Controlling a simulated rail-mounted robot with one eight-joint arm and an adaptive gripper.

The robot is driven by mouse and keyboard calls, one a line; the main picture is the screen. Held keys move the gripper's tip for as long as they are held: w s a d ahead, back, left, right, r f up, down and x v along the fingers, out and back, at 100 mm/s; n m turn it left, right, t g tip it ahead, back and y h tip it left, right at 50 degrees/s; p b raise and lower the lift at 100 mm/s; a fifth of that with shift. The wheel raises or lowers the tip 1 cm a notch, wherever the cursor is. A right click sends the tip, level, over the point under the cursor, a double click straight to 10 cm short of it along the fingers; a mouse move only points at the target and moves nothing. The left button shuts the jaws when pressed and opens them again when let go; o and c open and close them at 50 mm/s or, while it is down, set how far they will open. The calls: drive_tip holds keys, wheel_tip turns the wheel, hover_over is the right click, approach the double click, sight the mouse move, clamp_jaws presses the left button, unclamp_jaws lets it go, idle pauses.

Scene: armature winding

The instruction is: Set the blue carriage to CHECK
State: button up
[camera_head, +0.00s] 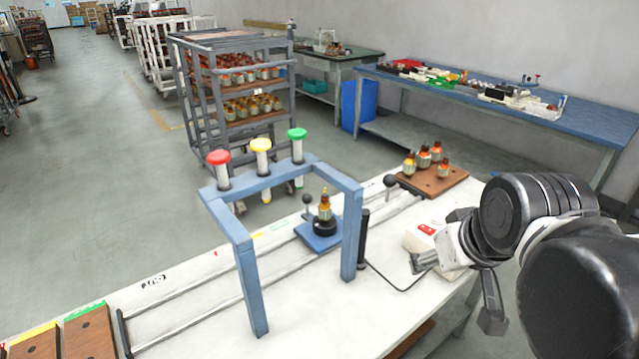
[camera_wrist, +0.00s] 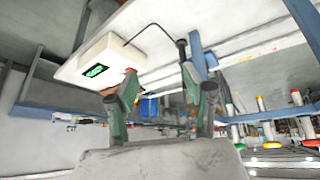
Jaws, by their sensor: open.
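The blue carriage (camera_head: 312,243) sits on two rails under the blue frame (camera_head: 243,265), toward its right side. It carries a dark round holder with an upright orange-and-copper armature (camera_head: 325,207). A black-knobbed lever (camera_head: 307,202) stands at the carriage's back left edge. Small red, yellow and green marks (camera_head: 257,236) lie along the far side of the rails; their wording is too small to read. My gripper (camera_head: 436,240) is open and empty, right of the carriage and apart from it, near the white box. Its spread fingers also show in the wrist view (camera_wrist: 162,98).
Red, yellow and green caps (camera_head: 260,145) top the frame. A white box (camera_wrist: 92,62) with a lit display and cable stands right of the frame, beside a black cylinder (camera_head: 363,238). A brown board with several armatures (camera_head: 433,180) lies at the back right. Brown trays (camera_head: 88,334) lie front left.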

drive_tip(key=w+a+r+n+g, duration=0.1)
drive_tip(key=w+a+r+n, duration=0.15)
drive_tip(key=w+r, duration=0.4)
drive_tip(key=w+a+r+n+g+y, duration=0.1)
drive_tip(key=w+a+r+n+g, duration=0.3)
drive_tip(key=w, duration=0.6)
drive_tip(key=w+a+n+t+y, duration=0.1)
drive_tip(key=w+n, duration=0.5)
drive_tip(key=w, duration=0.3)
drive_tip(key=n+g, duration=0.6)
drive_tip(key=n, duration=0.8)
hover_over(307, 204)
drive_tip(key=w+d, duration=0.3)
drive_tip(key=w, duration=0.2)
wheel_tip(307, 204, down, 17)
drive_tip(key=shift+m+y, duration=0.25)
drive_tip(key=shift+y, duration=0.15)
drive_tip(key=x, duration=1.3)
drive_tip(key=shift+w+d+f, duration=0.15)
drive_tip(key=shift+w, duration=0.1)
drive_tip(key=shift+c, duration=0.3)
clamp_jaws()
